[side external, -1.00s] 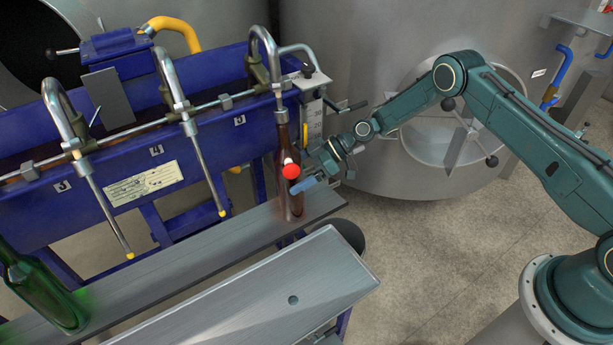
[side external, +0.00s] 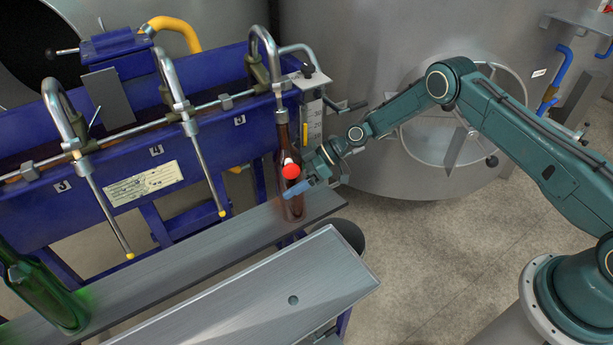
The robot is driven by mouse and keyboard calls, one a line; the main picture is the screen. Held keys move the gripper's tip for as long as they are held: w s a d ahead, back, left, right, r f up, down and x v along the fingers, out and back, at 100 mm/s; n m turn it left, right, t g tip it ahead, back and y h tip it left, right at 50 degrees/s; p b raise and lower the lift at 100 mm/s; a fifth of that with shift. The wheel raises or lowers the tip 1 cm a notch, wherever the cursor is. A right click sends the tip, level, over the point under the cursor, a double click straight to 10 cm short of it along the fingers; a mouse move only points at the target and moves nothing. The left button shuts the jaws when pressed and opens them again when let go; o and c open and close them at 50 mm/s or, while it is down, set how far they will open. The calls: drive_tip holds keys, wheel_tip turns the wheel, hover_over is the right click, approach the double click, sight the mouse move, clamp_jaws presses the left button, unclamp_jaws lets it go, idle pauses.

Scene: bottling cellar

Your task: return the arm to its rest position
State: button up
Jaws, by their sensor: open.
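My gripper (side external: 294,181) is at the brown bottle (side external: 292,205) at the right end of the filler. I cannot tell whether either finger touches the glass. The brown bottle stands upright on the metal shelf (side external: 190,259) under the rightmost filling spout (side external: 262,45). My arm reaches in from the right, bent high at the elbow.
A green bottle (side external: 45,295) stands on the shelf at far left. Two more spouts (side external: 172,78) hang from the blue filler frame (side external: 205,140). A metal tray (side external: 255,300) lies in front. A large steel tank (side external: 400,35) stands behind the arm. Open floor (side external: 440,260) lies right of the tray.

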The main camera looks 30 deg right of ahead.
clamp_jaws()
idle(0.3)
drive_tip(key=shift+r, duration=0.1)
drive_tip(key=shift+r, duration=0.1)
